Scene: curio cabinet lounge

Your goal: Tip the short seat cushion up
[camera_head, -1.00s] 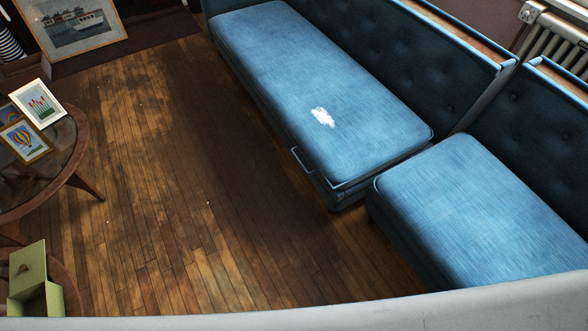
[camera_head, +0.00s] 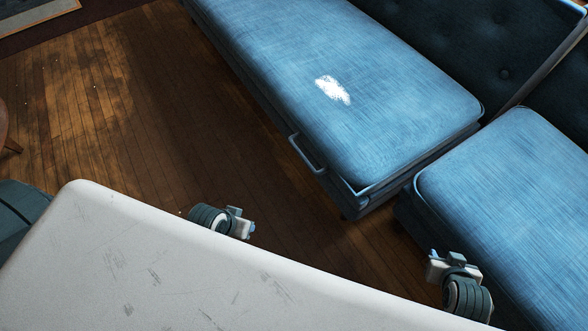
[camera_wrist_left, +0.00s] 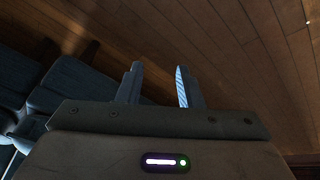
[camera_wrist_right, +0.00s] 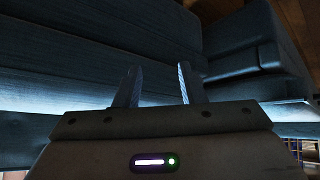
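The short seat cushion (camera_head: 522,190) is blue fabric and lies flat on the right-hand sofa section in the head view, its right part cut off by the frame edge. My right gripper (camera_head: 434,264) is in front of that section's near side, apparently apart from the cushion. In the right wrist view its two fingers (camera_wrist_right: 158,84) are spread with nothing between them, facing dark blue upholstery (camera_wrist_right: 85,70). My left gripper (camera_head: 245,224) is over the wooden floor, left of the sofa. Its fingers (camera_wrist_left: 159,84) are also spread and empty.
The long seat cushion (camera_head: 380,110), with a white patch (camera_head: 332,90), lies on the left-hand section. A handle (camera_head: 306,154) sticks out from its front. A narrow gap separates the sections. The wooden floor (camera_head: 150,120) in front is clear. A table edge (camera_head: 5,125) shows at far left.

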